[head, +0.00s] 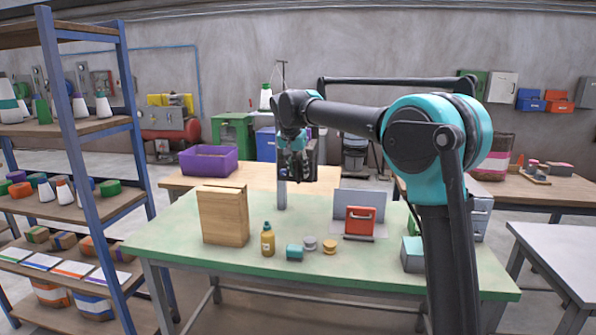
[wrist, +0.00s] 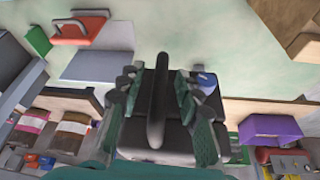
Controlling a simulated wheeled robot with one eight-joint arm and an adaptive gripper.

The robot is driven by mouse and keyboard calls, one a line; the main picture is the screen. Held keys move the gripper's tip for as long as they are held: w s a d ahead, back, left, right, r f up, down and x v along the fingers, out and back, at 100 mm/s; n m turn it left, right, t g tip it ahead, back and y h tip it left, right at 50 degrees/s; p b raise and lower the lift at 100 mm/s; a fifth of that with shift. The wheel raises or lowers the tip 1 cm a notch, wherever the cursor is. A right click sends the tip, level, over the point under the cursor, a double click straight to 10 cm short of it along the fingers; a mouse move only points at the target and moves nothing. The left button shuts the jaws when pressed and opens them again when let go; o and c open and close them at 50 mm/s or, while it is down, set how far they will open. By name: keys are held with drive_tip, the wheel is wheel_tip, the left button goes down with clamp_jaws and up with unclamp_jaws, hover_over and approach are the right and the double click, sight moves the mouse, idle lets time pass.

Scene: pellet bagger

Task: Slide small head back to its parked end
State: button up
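A dark box-like head (head: 309,160) stands above the green table beside a grey post (head: 281,195); I take it for the small head. In the wrist view its dark body (wrist: 150,150) lies behind the fingers, and a rounded dark bar (wrist: 158,100) stands out from it. My gripper (wrist: 159,76) has one finger on each side of this bar, with gaps visible, so it looks open. In the head view my gripper (head: 292,148) is close in front of the head and partly hides it. Any rail and its ends cannot be made out.
A purple bin (head: 209,160) stands behind left. A shelf rack (head: 85,150) is at far left.

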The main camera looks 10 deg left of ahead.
drive_tip(key=d+v, duration=0.1)
drive_tip(key=v, duration=1.1)
drive_tip(key=shift+a, duration=0.45)
drive_tip(key=s+d+f+n, duration=0.1)
drive_tip(key=s+d+f, duration=0.2)
drive_tip(key=d+f, duration=0.7)
drive_tip(key=s+d+f, duration=0.2)
drive_tip(key=d+f, duration=0.6)
drive_tip(key=d, duration=0.4)
drive_tip(key=s+d+f, duration=0.7)
drive_tip(key=s+f, duration=0.4)
drive_tip(key=s, duration=0.1)
drive_tip(key=s+d+f+n+y, duration=0.1)
drive_tip(key=s+d+f, duration=0.7)
drive_tip(key=s+f, duration=0.3)
drive_tip(key=shift+s+d, duration=0.3)
drive_tip(key=shift+s, duration=0.6)
drive_tip(key=shift+r, duration=0.1)
drive_tip(key=shift+c, duration=0.2)
